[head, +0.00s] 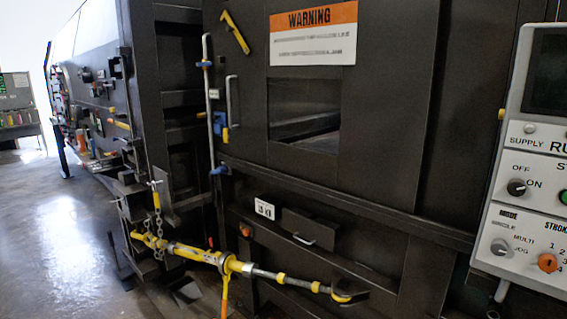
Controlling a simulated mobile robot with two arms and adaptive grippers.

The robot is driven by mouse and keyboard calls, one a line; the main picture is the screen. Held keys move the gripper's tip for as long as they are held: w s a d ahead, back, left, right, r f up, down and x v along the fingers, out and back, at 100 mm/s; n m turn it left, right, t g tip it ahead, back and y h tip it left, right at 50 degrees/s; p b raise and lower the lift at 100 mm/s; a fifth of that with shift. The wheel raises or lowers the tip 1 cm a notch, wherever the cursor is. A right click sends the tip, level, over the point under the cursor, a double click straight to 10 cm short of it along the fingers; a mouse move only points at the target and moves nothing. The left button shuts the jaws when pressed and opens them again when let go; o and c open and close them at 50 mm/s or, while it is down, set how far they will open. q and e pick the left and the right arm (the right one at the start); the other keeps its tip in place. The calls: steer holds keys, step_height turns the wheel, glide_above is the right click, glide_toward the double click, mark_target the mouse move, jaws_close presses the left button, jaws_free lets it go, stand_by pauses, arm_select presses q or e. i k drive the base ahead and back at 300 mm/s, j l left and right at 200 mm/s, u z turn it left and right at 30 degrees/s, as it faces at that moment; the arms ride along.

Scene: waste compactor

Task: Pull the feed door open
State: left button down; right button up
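The feed door (390,115) is a large black panel on the compactor's front, with a warning sign (313,33) at the top and a rectangular window (304,113) below it. It looks flush with the front, so it appears shut. A grey vertical bar handle (229,100) is at its left side. Left of that, a long grey rod (208,105) with blue brackets runs down the door's edge. A yellow lever (235,32) sits at the upper left. Neither of my grippers shows in the head view.
A yellow turnbuckle (190,252) with a chain (157,210) crosses low in front of the machine. A control panel (522,190) with knobs stands close at the right. Open shiny floor (60,235) lies at the left.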

mark_target(387, 87)
steer(key=i+j, duration=0.25)
steer(key=j, duration=0.15)
steer(key=i+j, duration=0.3)
steer(key=j, duration=0.15)
steer(key=i+j+z, duration=0.1)
steer(key=i+j, duration=0.15)
steer(key=j, duration=0.15)
steer(key=i+j, duration=0.25)
steer(key=j, duration=0.2)
steer(key=i+j, duration=0.3)
steer(key=j+z, duration=0.05)
steer(key=j, duration=0.05)
